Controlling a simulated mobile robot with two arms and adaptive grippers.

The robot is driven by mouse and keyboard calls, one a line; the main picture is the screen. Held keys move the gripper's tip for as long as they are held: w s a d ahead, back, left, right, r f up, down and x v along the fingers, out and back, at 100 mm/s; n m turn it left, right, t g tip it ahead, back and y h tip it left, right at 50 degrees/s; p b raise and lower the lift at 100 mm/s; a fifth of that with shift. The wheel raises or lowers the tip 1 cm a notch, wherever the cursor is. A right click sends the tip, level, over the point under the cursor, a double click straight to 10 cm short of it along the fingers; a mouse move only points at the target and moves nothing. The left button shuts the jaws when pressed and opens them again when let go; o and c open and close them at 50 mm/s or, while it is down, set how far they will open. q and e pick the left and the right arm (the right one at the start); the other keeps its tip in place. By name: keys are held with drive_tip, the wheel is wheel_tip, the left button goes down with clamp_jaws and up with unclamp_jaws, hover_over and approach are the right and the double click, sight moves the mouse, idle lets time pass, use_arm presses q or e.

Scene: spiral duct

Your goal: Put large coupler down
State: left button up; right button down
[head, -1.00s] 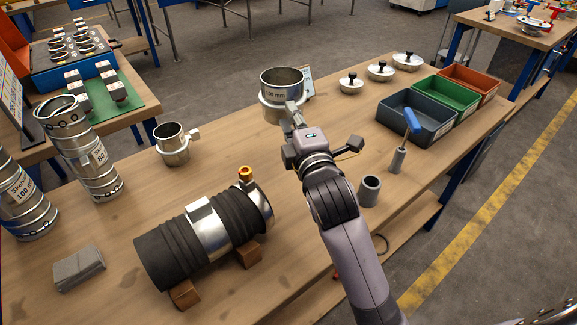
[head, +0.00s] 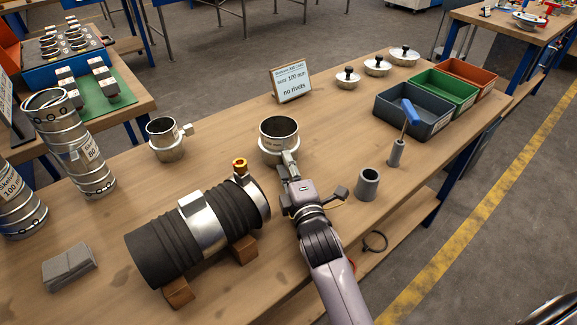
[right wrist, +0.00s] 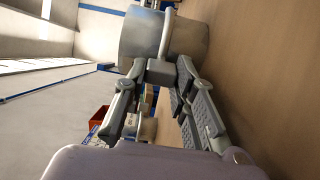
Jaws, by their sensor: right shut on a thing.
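The large coupler (head: 279,133) is a short, wide, open-topped metal ring, upright near the middle of the workbench (head: 345,140). My right gripper (head: 289,162) is on its near side, shut on its small side tab. In the right wrist view the coupler (right wrist: 150,40) fills the top, and the fingers (right wrist: 163,72) close around the tab, close to the wooden surface. I cannot tell whether its base touches the bench. My left gripper is not in view.
A smaller coupler (head: 165,140) stands to the left. A black duct (head: 195,235) lies on wooden blocks in front. A sign (head: 291,82) stands behind the coupler.

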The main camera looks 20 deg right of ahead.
drive_tip(key=shift+f, duration=0.1)
drive_tip(key=c, duration=1.3)
unclamp_jaws()
drive_tip(key=shift+s, duration=0.35)
drive_tip(key=s, duration=0.7)
drive_tip(key=s+b, duration=0.1)
drive_tip(key=s, duration=0.3)
drive_tip(key=shift+s+a, duration=0.15)
drive_tip(key=shift+a, duration=0.15)
